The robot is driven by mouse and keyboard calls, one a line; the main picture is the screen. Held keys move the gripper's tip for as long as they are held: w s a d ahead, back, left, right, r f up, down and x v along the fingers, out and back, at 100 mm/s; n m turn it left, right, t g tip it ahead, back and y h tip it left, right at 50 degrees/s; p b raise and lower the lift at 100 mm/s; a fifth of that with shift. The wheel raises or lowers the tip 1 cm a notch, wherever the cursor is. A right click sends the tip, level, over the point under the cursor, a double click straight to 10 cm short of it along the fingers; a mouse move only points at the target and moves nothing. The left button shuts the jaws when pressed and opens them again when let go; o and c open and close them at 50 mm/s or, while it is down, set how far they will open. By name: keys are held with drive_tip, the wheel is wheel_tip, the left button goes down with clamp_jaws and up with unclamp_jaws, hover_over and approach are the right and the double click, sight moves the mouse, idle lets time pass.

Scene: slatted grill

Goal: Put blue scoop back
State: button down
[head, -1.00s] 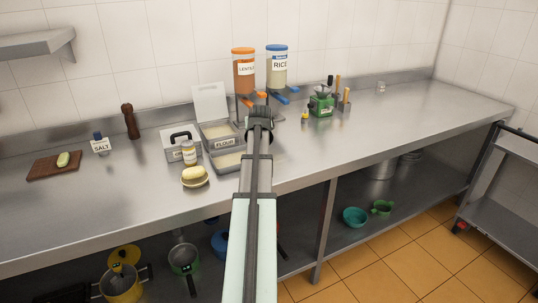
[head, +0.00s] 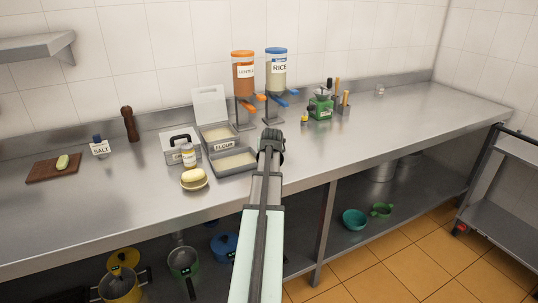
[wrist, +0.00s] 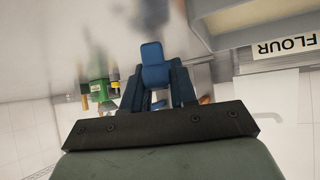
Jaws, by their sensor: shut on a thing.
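My gripper (head: 271,142) is over the steel counter, in front of the dispensers and just right of the flour container. In the wrist view my gripper (wrist: 158,82) is shut on a blue piece, which I take to be the blue scoop (wrist: 152,52). Its blunt end sticks out past the fingertips. The rest of it is hidden, and in the head view my arm hides it.
Lentil (head: 243,75) and rice (head: 277,68) dispensers stand behind, with orange and blue levers. The counter's right part is clear.

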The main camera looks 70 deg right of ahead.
drive_tip(key=shift+f, duration=1.55)
drive_tip(key=shift+f, duration=0.15)
drive_tip(key=c, duration=1.2)
unclamp_jaws()
drive_tip(key=shift+r, duration=0.2)
drive_tip(key=v, duration=1.2)
drive_tip(key=shift+f, duration=0.1)
